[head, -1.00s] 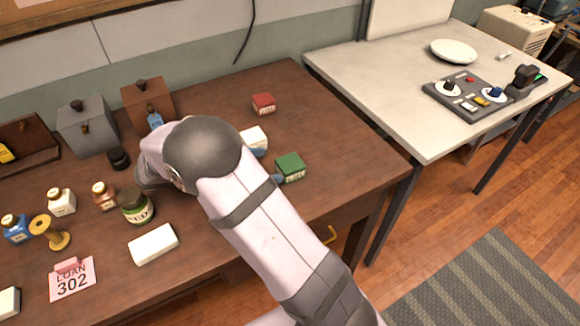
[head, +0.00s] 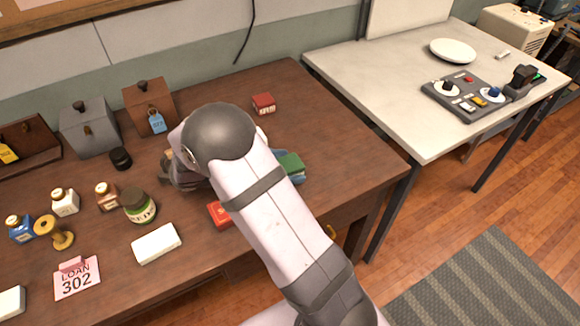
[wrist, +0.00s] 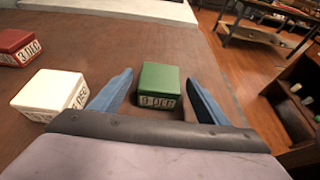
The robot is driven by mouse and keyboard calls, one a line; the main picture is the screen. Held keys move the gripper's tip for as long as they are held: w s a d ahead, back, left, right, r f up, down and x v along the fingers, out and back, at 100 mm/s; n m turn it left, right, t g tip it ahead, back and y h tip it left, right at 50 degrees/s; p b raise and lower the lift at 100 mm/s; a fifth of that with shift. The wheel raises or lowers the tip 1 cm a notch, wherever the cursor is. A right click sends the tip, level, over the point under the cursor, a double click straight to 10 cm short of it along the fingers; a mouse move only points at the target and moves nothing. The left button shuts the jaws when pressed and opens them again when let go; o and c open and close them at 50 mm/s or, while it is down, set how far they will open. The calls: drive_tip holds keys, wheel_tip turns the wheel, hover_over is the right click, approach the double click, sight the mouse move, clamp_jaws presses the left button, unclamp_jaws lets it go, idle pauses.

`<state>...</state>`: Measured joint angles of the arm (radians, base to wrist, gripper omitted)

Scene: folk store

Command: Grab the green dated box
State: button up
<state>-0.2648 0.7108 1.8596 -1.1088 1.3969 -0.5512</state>
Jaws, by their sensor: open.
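The green dated box (head: 291,165) sits on the brown desk near its right end, partly hidden by my arm in the head view. In the wrist view the green box (wrist: 159,85) lies between the two blue fingers of my gripper (wrist: 160,95), its label facing me. The fingers are open on either side of it, apart from it, with the left finger nearer a white dated box (wrist: 50,92). A red dated box (head: 263,103) stands farther back on the desk, and it also shows in the wrist view (wrist: 17,46).
Another red item (head: 220,214) lies partly under my arm. A dark jar (head: 138,206), a white block (head: 156,243) and small bottles stand to the left. A white table (head: 400,75) is to the right. The desk behind the green box is clear.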

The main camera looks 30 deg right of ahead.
drive_tip(key=shift+c, duration=0.6)
drive_tip(key=c, duration=1)
drive_tip(key=shift+c, duration=0.3)
drive_tip(key=shift+r, duration=0.1)
